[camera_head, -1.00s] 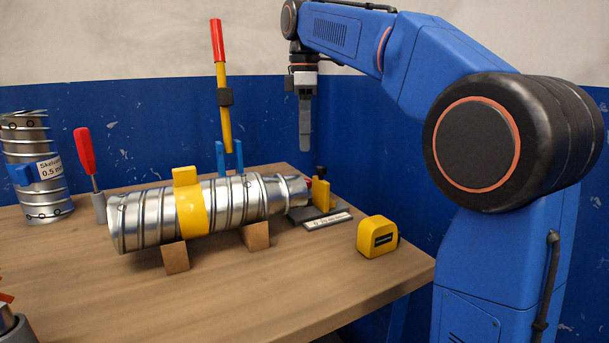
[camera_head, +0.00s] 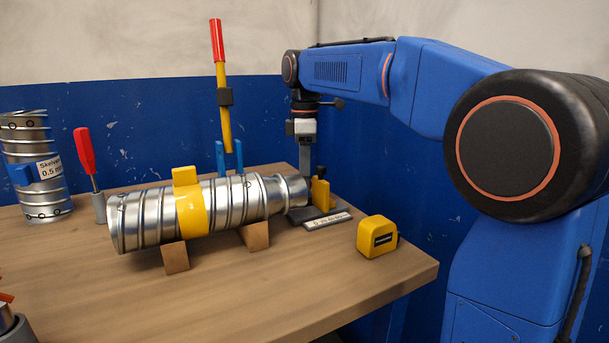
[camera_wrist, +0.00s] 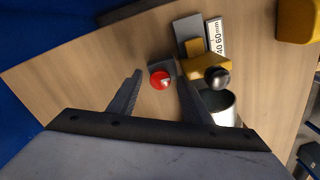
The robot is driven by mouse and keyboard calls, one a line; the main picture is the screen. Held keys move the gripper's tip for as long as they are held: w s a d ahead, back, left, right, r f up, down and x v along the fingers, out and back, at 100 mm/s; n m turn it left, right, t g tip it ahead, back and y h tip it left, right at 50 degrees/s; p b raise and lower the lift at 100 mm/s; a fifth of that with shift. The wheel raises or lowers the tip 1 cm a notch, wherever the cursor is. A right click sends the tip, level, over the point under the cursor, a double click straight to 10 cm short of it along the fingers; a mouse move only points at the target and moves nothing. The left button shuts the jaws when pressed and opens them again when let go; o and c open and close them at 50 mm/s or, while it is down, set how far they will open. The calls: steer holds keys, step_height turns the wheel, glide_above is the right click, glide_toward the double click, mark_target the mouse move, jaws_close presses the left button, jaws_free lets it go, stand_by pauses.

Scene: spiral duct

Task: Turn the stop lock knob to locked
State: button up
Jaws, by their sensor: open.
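The stop (camera_head: 321,199) is a yellow block on a dark base at the right end of the metal duct. In the wrist view, a round red knob (camera_wrist: 160,79) sits on a grey block beside the yellow part. A black ball knob (camera_wrist: 216,78) stands over the yellow part. I cannot tell for certain which is the lock knob; the red one shows between my fingertips. My gripper (camera_head: 305,168) points down behind the duct's right end, with its fingers open and apart. It also shows in the wrist view (camera_wrist: 158,76). The red knob is hidden in the head view.
The silver duct (camera_head: 150,222) with a yellow band rests on wooden blocks just in front of my gripper. A yellow tape measure (camera_head: 377,237) lies to the right. A tall red-handled lever (camera_head: 223,100) stands left of my gripper.

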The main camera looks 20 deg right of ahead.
steer(key=c, duration=1.1)
steer(key=shift+m, duration=0.3)
steer(key=shift+o, duration=0.2)
steer(key=m, duration=0.3)
steer(key=shift+m, duration=0.3)
steer(key=m, duration=0.8)
steer(key=shift+w, duration=0.1)
steer(key=shift+m, duration=2.1)
